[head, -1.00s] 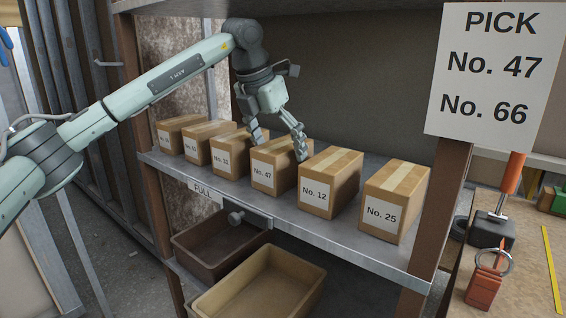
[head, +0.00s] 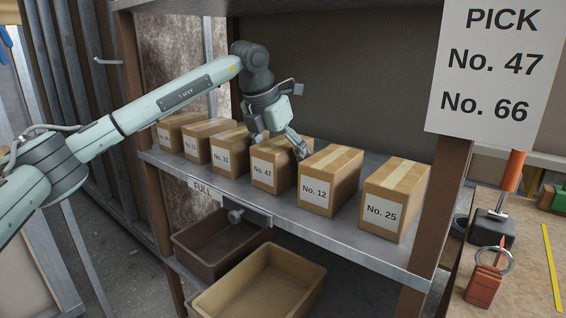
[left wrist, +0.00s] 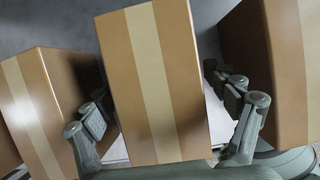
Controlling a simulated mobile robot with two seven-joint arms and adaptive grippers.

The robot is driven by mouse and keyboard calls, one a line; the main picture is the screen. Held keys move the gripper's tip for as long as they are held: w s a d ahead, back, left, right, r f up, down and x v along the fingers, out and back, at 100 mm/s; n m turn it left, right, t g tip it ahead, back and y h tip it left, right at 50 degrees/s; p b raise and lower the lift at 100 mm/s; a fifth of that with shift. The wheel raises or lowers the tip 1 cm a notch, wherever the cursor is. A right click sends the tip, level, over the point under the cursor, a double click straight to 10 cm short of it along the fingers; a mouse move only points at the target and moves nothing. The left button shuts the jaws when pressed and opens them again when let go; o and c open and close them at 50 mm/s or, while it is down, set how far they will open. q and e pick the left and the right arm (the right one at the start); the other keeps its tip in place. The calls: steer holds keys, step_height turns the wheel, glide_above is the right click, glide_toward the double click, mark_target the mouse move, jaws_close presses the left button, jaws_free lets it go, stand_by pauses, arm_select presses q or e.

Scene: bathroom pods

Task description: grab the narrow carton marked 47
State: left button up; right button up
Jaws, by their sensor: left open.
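The narrow carton marked 47 (head: 265,172) stands upright on the metal shelf (head: 330,228), in a row of brown cartons with numbered white labels. My left gripper (head: 279,147) is over it, pointing down, with its fingers apart. In the left wrist view, the middle carton with a pale tape strip (left wrist: 152,80) lies between the two open fingers (left wrist: 165,118), with a finger beside each side. I cannot tell whether either finger touches it. Its label is hidden in that view. My right gripper is not in view.
The carton marked 12 (head: 328,182) stands close on the right, and the carton marked 33 (head: 230,153) on the left. The No. 25 carton (head: 393,200) is farther right. Bins (head: 262,287) sit below. A sign (head: 500,65) lists No. 47 and No. 66.

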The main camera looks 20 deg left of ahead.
arm_select(q)
steer(key=c, duration=1.5)
steer(key=shift+c, duration=0.6)
steer(key=shift+r, duration=0.15)
steer(key=shift+c, duration=0.2)
